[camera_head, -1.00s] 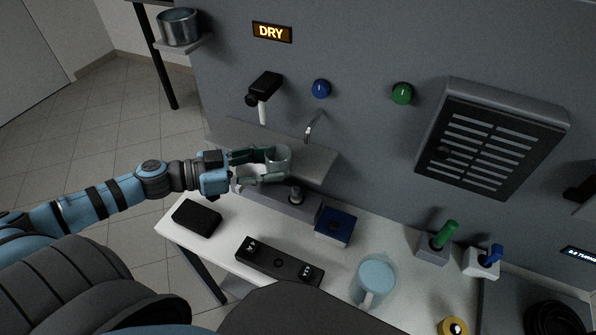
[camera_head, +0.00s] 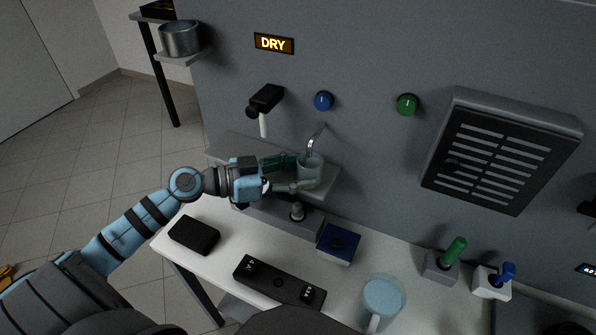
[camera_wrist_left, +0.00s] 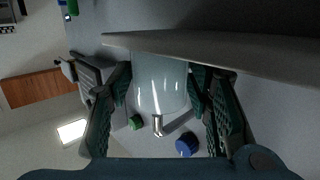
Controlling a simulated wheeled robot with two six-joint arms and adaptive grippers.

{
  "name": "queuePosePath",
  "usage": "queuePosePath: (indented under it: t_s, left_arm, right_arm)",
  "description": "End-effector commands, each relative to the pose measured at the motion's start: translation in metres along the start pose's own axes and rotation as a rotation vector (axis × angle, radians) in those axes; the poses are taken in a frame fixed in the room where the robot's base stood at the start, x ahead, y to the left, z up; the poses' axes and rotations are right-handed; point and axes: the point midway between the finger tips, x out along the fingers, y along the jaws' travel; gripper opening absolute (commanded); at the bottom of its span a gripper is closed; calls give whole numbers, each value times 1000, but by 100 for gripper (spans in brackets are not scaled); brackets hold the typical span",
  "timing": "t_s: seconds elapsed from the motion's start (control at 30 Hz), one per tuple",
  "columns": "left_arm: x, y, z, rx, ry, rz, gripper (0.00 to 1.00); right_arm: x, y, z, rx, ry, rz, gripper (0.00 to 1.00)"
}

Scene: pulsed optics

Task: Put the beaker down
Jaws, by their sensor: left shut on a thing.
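The clear glass beaker (camera_head: 312,171) is in my left gripper (camera_head: 298,174), above the grey wall shelf (camera_head: 328,190). The gripper's two green fingers are shut on its sides. The beaker is just below the bent metal spout (camera_head: 312,142), close to the wall. In the left wrist view the beaker (camera_wrist_left: 160,82) sits between both fingers, with the shelf edge (camera_wrist_left: 220,48) across the picture beside it. I cannot tell whether its base touches the shelf. My right gripper is not in view.
Below on the white table (camera_head: 225,263) are a black box (camera_head: 194,235), a black control bar (camera_head: 278,283), a blue-topped block (camera_head: 339,243) and a mug of pale blue liquid (camera_head: 383,300). Blue (camera_head: 324,101) and green (camera_head: 408,104) knobs and a lit DRY sign (camera_head: 274,43) are on the wall.

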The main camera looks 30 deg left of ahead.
Motion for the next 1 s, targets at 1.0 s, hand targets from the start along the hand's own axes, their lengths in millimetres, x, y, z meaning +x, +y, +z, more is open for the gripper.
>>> queuePosePath:
  t_s: [1.0]
  left_arm:
    - [-62, 0, -10, -9, -13, 1, 66]
  right_arm:
    - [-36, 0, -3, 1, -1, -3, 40]
